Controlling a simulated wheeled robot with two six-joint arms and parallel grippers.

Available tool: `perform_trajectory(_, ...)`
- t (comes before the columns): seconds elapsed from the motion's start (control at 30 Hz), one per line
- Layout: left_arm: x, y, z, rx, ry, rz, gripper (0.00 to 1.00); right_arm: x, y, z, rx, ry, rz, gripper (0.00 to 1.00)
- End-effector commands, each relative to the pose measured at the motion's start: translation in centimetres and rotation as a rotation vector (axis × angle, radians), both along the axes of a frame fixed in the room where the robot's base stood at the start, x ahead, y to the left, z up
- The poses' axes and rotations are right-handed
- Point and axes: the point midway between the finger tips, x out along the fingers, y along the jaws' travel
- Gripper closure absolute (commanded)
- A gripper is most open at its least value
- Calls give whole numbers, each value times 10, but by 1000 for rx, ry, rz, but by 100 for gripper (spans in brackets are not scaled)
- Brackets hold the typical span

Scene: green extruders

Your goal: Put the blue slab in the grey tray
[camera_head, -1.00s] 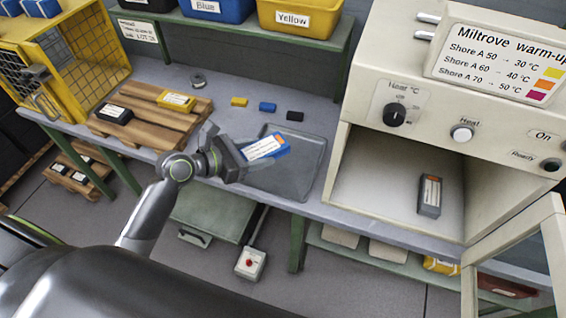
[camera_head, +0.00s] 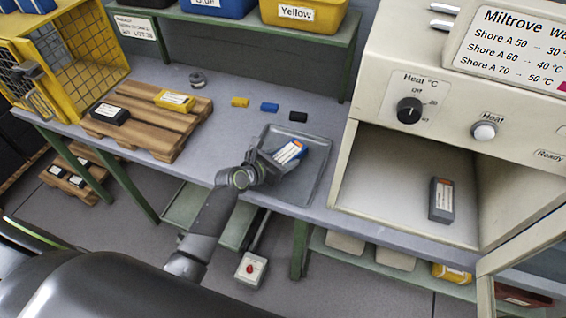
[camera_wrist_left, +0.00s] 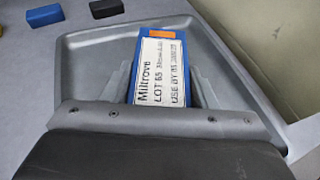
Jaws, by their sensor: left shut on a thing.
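The blue slab (camera_head: 289,153), with a white label and an orange stripe, is between the fingers of my left gripper (camera_head: 277,161), which is shut on it. The slab also shows in the left wrist view (camera_wrist_left: 160,68), its label facing up. The grey tray (camera_head: 318,178) lies on the bench, and the slab is over its inside. The tray also shows in the left wrist view (camera_wrist_left: 92,73), around the slab. I cannot tell whether the slab touches the tray floor. My right gripper is not in view.
A wooden pallet (camera_head: 150,128) with a black slab (camera_head: 110,113) and a yellow slab (camera_head: 174,101) is at left. Small yellow, blue and black blocks lie behind the tray. The open warm-up oven (camera_head: 400,185) at right holds a dark grey slab (camera_head: 441,200).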

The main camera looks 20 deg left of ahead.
Motion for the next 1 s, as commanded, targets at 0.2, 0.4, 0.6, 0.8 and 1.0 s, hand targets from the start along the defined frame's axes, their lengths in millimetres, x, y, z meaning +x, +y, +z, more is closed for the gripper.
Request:
perform_trajectory(0.2,0,0,-16,-1,-3,1,78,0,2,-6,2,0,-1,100)
perform_trajectory(0.4,0,0,-16,-1,-3,0,78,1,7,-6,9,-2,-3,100)
perform_trajectory(0.6,0,0,-19,0,0,0,36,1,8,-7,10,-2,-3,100)
perform_trajectory(0.8,0,0,-19,0,0,0,26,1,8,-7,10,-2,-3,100)
perform_trajectory(1.0,0,0,-16,0,-1,0,26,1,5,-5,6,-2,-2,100)
